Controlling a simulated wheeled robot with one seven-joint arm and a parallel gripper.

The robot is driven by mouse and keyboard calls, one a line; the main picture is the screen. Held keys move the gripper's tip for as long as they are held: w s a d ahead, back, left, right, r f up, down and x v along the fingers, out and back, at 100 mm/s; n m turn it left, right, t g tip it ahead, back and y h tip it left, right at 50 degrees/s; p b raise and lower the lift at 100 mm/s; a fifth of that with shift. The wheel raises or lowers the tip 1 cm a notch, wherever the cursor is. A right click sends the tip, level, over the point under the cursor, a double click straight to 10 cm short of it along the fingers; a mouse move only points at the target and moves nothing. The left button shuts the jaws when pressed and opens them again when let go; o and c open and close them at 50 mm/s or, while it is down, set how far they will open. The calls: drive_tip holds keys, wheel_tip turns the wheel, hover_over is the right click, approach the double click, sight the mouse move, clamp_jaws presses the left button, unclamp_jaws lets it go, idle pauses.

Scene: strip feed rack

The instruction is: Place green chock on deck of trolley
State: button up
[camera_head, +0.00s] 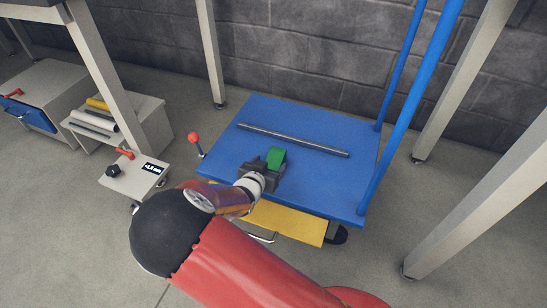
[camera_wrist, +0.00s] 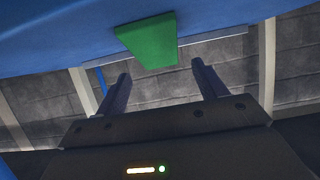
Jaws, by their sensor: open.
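The green chock (camera_head: 277,156) sits on the blue deck (camera_head: 336,180) of the trolley, left of its middle and in front of a long grey bar. In the wrist view, which looks upside down, the green chock (camera_wrist: 150,40) meets the blue deck (camera_wrist: 60,28). My gripper (camera_head: 266,166) is low over the deck, right at the near side of the chock. In the wrist view its two fingers (camera_wrist: 160,83) stand wide apart with nothing gripped between them. The chock appears just beyond the fingertips. My wrist partly covers the deck's near edge.
The grey bar (camera_head: 292,139) lies across the deck behind the chock. A blue handle post (camera_head: 408,110) rises at the deck's right. A red-knobbed lever (camera_head: 194,138) stands at its left. A yellow panel (camera_head: 285,220) is below the near edge. Pale rack legs stand around.

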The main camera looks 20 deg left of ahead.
drive_tip(key=p+v, duration=0.1)
drive_tip(key=v, duration=0.5)
drive_tip(key=shift+s+r, duration=0.1)
drive_tip(key=shift+s, duration=0.15)
drive_tip(key=shift+w+d+r+m+g+y, duration=0.35)
drive_tip(key=shift+w+d+r+g, duration=0.3)
drive_tip(key=shift+w+d+g, duration=0.3)
drive_tip(key=s+d+r+g+y, duration=0.2)
drive_tip(key=d+r+g+y, duration=0.3)
drive_tip(key=d+r, duration=1.05)
drive_tip(key=s+d+r+h, duration=0.2)
drive_tip(key=s+d+r, duration=0.2)
drive_tip(key=s+d, duration=0.4)
drive_tip(key=s+d+r+n+h, duration=0.1)
drive_tip(key=s+d+r, duration=0.3)
drive_tip(key=s+d, duration=0.5)
drive_tip(key=shift+d+r+g+h, duration=0.25)
drive_tip(key=shift+g+h, duration=0.2)
drive_tip(key=shift+h, duration=0.4)
drive_tip(key=shift+r+n, duration=0.1)
drive_tip(key=shift+n, duration=0.15)
